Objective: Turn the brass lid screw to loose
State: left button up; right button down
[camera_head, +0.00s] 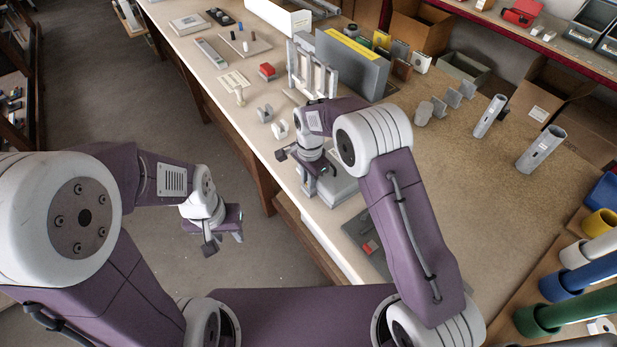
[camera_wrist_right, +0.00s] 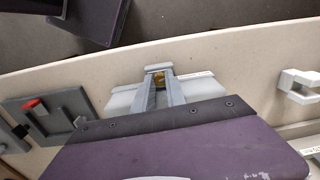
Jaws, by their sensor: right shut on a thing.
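In the right wrist view, the brass lid screw (camera_wrist_right: 159,77) shows as a small gold patch between the fingertips of my right gripper (camera_wrist_right: 160,80). The gripper is shut on it; the fingers cover most of the screw. Beneath is a light grey housing (camera_wrist_right: 204,88), seen on both sides of the fingers. In the head view, my right gripper (camera_head: 312,186) points down at the grey housing (camera_head: 340,190) near the table's front edge; the screw is hidden there. My left gripper (camera_head: 230,234) hangs over the floor, away from the table; its finger gap is unclear.
A grey plate with a red part (camera_wrist_right: 38,108) lies beside the housing in the right wrist view. White brackets (camera_head: 279,129) and a tall grey frame (camera_head: 312,75) stand further back on the table.

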jog(key=shift+n, duration=1.2)
jog(key=shift+r, duration=0.1)
jog(key=c, duration=1.4)
grip_release()
jog(key=shift+o, duration=0.2)
notch_tip(320, 180, up, 9)
jog(key=shift+d, duration=0.1)
